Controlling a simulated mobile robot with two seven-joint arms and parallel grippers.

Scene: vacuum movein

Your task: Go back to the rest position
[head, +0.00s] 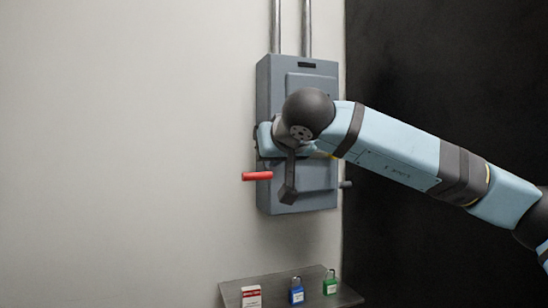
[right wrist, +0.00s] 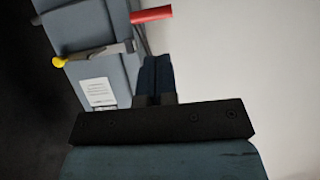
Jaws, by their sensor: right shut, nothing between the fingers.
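My right arm comes in from the right in the head view and crosses in front of a grey wall-mounted box (head: 318,85). Its wrist covers the middle of the box. My right gripper (right wrist: 156,70) is shut and empty in the right wrist view, with its fingers beside the box against the pale wall. The box (right wrist: 95,25) also shows there, with a red handle (right wrist: 151,14) just above the fingertips. In the head view the red handle (head: 257,176) sticks out to the left of the box. My left gripper is not in view.
Two metal conduits (head: 307,28) rise from the box. The wall to the left is bare. A yellow knob (right wrist: 59,61) sits beside the box.

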